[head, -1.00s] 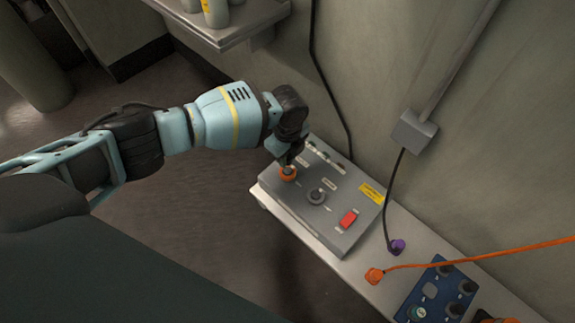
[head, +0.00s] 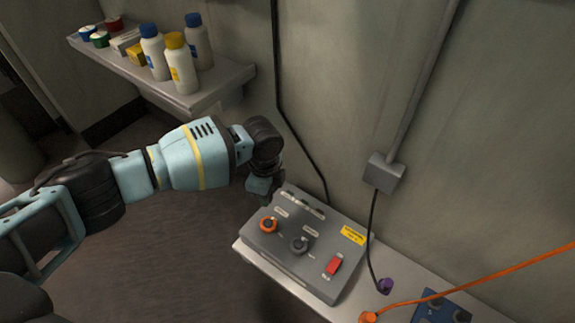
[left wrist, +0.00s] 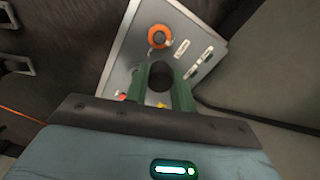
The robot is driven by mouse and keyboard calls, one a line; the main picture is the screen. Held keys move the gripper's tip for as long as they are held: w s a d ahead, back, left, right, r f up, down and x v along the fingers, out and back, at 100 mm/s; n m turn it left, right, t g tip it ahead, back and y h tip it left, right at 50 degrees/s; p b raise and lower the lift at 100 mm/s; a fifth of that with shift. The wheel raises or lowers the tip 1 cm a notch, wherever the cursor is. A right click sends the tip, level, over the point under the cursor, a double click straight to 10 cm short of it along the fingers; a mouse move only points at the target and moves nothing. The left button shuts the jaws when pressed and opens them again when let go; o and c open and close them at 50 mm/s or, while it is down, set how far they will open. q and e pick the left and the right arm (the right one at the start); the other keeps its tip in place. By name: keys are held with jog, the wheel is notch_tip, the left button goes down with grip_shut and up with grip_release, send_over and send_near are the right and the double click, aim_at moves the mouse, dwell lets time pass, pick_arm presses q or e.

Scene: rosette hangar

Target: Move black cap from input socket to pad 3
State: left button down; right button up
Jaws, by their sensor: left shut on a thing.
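My left gripper (head: 264,193) is above the back left part of a grey control box (head: 285,270), clear of the orange-ringed socket (head: 268,225). In the left wrist view, its green fingers (left wrist: 161,84) are shut on a dark round piece, the black cap (left wrist: 161,72). The cap is hidden in the head view. The orange ring (left wrist: 160,36) shows beyond the fingertips in the wrist view, apart from the cap. A grey-ringed socket (head: 300,245) sits beside the orange one. I cannot make out pad 3. My right gripper is not in view.
The box has a red switch (head: 333,265) and stands on a narrow ledge (head: 400,292) by the wall. A purple plug (head: 385,286), an orange cable (head: 470,278) and a blue panel (head: 444,309) lie right. A shelf (head: 205,97) with bottles is upper left.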

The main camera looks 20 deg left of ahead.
pick_arm(q)
jog(key=s+a+r+n+p, duration=0.1)
jog(key=s+r+n, duration=0.8)
jog(key=r, duration=0.3)
jog(key=s+a+r+n+p, duration=0.1)
jog(key=s+a+r+n, duration=0.1)
jog(key=s+r+n, duration=0.7)
notch_tip(320, 180, up, 4)
jog(key=shift+s+a+r+p, duration=0.15)
jog(key=shift+s+a+p, duration=0.05)
jog(key=shift+s+p, duration=0.15)
